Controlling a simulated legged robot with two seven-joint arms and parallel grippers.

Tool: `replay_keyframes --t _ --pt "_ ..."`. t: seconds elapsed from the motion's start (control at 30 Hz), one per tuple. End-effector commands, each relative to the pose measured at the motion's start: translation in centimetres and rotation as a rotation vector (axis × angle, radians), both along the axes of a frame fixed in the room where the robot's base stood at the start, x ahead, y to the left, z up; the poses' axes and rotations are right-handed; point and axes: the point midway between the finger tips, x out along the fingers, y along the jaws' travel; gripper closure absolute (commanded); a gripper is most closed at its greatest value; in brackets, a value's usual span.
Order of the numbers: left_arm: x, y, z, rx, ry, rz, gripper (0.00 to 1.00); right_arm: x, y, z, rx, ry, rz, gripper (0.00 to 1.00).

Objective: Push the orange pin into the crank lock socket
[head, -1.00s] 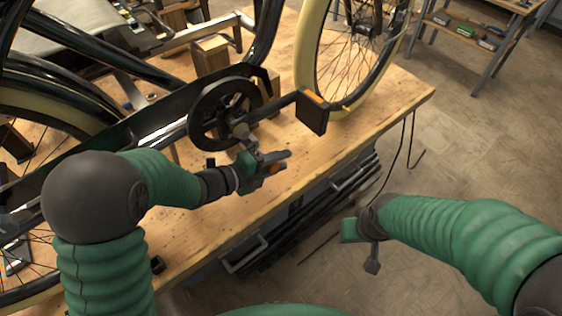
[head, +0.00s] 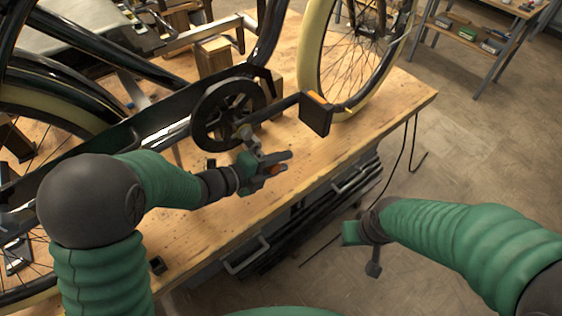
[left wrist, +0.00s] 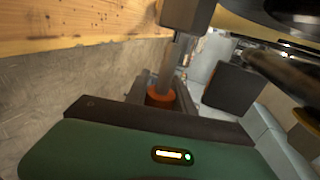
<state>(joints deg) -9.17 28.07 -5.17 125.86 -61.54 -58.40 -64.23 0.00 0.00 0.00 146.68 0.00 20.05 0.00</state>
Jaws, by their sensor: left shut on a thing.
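My left gripper (head: 281,163) is shut on the orange pin (head: 278,169), in front of the crank and above the bench's front part. In the left wrist view the pin's orange collar (left wrist: 160,96) sits between the fingers, and a grey shaft rises from it towards a dark block (left wrist: 187,12). I cannot tell whether the shaft touches the block or enters it. The black chainring and crank (head: 226,113) are just behind the gripper. The socket opening is not clearly visible. My right gripper (head: 372,258) hangs off the bench's front edge; its finger gap is unclear.
The pedal (head: 315,114) sticks out to the right of my left gripper. The yellow-rimmed wheel (head: 308,48) and wooden block (head: 212,57) stand behind. The wooden bench (head: 365,132) is clear at right front. A shelf (head: 470,45) stands far off.

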Motion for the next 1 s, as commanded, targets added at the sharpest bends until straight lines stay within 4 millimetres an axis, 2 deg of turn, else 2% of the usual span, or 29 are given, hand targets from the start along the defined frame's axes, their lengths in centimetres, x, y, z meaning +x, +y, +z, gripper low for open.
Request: replay_keyframes --t 1.0 --pt "0.48 0.27 0.02 0.001 -0.001 0.0 1.0 0.0 0.0 -0.17 0.0 0.0 0.0 0.55"
